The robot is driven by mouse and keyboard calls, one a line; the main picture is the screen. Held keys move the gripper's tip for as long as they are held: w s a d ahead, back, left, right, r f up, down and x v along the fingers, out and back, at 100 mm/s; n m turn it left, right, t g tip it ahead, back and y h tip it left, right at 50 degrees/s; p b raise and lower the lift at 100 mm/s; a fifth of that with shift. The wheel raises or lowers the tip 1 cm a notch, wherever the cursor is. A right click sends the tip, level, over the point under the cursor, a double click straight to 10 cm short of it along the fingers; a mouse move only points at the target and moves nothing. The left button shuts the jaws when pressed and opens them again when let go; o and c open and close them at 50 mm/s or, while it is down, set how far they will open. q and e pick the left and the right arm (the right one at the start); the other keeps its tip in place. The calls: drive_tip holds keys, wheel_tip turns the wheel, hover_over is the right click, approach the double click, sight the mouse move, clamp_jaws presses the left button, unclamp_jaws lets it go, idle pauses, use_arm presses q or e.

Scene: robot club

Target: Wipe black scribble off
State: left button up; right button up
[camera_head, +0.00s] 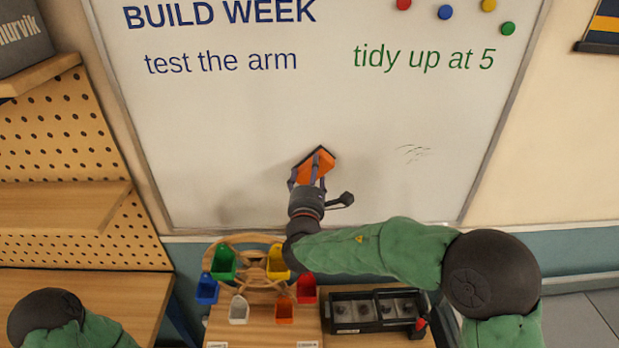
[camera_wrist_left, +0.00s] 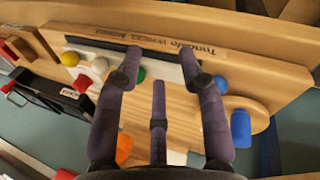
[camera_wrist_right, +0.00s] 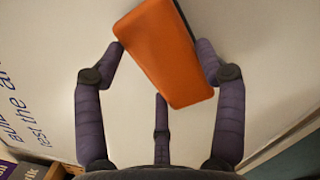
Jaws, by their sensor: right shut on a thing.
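The whiteboard (camera_head: 230,120) fills the upper middle of the head view. A faint, broken black scribble (camera_head: 411,153) is on its lower right part. My right gripper (camera_head: 313,168) is shut on an orange eraser (camera_head: 318,163), left of the scribble and at the board. In the right wrist view the orange eraser (camera_wrist_right: 167,52) sits tilted between the fingers, with a dark edge towards the board. My left gripper (camera_wrist_left: 160,60) is open and empty above the wooden table; its fingers are outside the head view.
Blue writing (camera_head: 221,62), green writing (camera_head: 424,57) and several coloured magnets (camera_head: 445,12) are higher on the board. Below stand a wooden wheel with coloured bins (camera_head: 222,262) and a black tray (camera_head: 375,312). Pegboard shelves (camera_head: 65,205) are at left.

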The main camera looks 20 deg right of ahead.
use_arm(q)
drive_tip(key=shift+f+b, duration=0.7)
drive_tip(key=shift+f, duration=0.1)
use_arm(e)
drive_tip(key=shift+w+a, duration=0.25)
drive_tip(key=shift+a, duration=0.75)
drive_tip(key=shift+w+a, duration=0.25)
drive_tip(key=shift+a, duration=0.7)
drive_tip(key=shift+s, duration=0.15)
use_arm(q)
drive_tip(key=shift+d+f+b, duration=0.1)
drive_tip(key=shift+f+b, duration=0.55)
drive_tip(key=shift+b, duration=0.1)
drive_tip(key=shift+d+f+b, duration=0.1)
drive_tip(key=shift+f+b, duration=0.3)
drive_tip(key=shift+f, duration=0.15)
use_arm(e)
approach(297, 159)
use_arm(q)
drive_tip(key=shift+f, duration=0.1)
use_arm(e)
drive_tip(key=shift+s+d, duration=0.25)
drive_tip(key=shift+s, duration=0.7)
use_arm(q)
drive_tip(key=shift+s, duration=0.1)
use_arm(e)
drive_tip(key=shift+a, duration=0.15)
